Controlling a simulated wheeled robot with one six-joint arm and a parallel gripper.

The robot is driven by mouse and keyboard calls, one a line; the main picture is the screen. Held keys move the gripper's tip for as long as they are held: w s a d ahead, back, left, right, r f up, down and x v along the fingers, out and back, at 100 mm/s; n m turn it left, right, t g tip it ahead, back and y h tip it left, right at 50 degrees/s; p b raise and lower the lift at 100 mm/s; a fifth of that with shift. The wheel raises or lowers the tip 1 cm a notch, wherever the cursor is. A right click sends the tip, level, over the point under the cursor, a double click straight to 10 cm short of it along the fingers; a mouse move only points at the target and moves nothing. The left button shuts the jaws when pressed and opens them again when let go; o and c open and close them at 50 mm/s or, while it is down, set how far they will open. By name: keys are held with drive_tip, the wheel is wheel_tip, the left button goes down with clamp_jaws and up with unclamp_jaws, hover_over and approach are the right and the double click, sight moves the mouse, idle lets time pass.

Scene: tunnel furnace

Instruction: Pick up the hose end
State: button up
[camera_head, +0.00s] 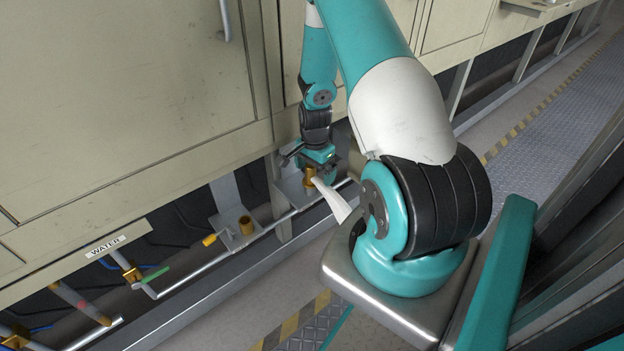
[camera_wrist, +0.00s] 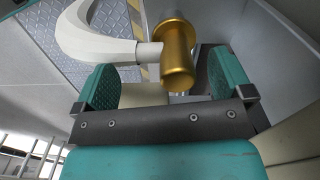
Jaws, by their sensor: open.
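The hose end is a brass cylindrical fitting (camera_wrist: 178,52) on a thick white hose (camera_wrist: 75,42), which curves off to the left in the wrist view. My gripper (camera_wrist: 162,66) is open, with one teal finger on each side of the picture. The fitting shows between the two fingers, nearer the right one, with a visible gap on both sides. In the head view the brass fitting (camera_head: 310,177) stands at a metal bracket low on the furnace side, with my gripper (camera_head: 316,160) right at it. The white hose (camera_head: 332,199) runs from it toward my arm, which hides the rest.
A second bracket (camera_head: 236,238) with brass fittings is to the left. A pipe with a green-handled valve (camera_head: 154,274) lies below the WATER label (camera_head: 104,247). Cream furnace panels (camera_head: 110,110) rise close behind my gripper. A metal walkway (camera_head: 560,130) lies right.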

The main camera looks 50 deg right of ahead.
wheel_tip(320, 180, down, 3)
drive_tip(key=c, duration=1.1)
drive_tip(key=shift+r, duration=0.15)
wheel_tip(320, 180, up, 20)
drive_tip(key=p, duration=0.3)
drive_tip(key=shift+p, duration=0.35)
wheel_tip(320, 180, up, 5)
drive_tip(key=p, duration=0.5)
hover_over(315, 174)
drive_tip(key=shift+s, duration=0.1)
